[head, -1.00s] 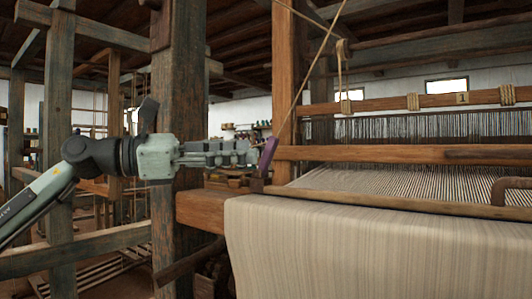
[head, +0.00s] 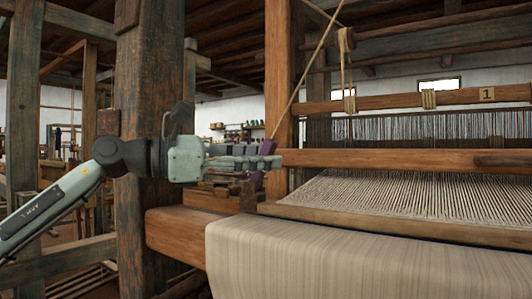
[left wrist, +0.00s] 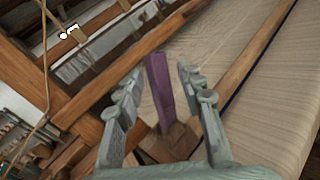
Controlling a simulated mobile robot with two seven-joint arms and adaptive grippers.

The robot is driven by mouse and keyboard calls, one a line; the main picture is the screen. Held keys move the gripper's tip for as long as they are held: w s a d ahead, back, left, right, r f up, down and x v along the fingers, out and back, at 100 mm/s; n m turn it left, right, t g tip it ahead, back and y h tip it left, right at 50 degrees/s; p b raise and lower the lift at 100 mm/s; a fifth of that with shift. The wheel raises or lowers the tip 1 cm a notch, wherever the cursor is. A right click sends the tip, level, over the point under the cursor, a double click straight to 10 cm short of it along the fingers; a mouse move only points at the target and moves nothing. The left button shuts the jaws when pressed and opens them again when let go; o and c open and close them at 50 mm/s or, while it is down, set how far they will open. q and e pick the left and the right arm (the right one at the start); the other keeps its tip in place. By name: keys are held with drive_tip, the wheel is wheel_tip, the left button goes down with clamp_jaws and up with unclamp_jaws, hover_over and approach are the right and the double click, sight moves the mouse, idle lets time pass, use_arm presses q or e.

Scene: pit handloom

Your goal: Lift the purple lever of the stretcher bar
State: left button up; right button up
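The purple lever (head: 264,158) stands up, slightly tilted, at the left end of the loom's front beam. In the left wrist view the purple lever (left wrist: 159,88) rises from a wooden block (left wrist: 172,142) and lies between the two fingers. My left gripper (head: 268,160) reaches in from the left at the lever's height. In the left wrist view the left gripper (left wrist: 158,78) is open, with a visible gap on each side of the lever. The stretcher bar itself cannot be made out clearly. My right gripper is in neither view.
The striped cloth (head: 310,260) hangs over the front beam on the right. A thick wooden post (head: 150,120) stands behind my left arm. A slanting cord (head: 305,65) runs down towards the lever. The loom's upright (head: 279,80) rises just behind it.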

use_arm(q)
drive_tip(key=shift+w+d, duration=0.2)
drive_tip(key=shift+d, duration=0.35)
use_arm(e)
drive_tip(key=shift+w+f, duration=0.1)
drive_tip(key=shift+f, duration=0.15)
use_arm(q)
clamp_jaws()
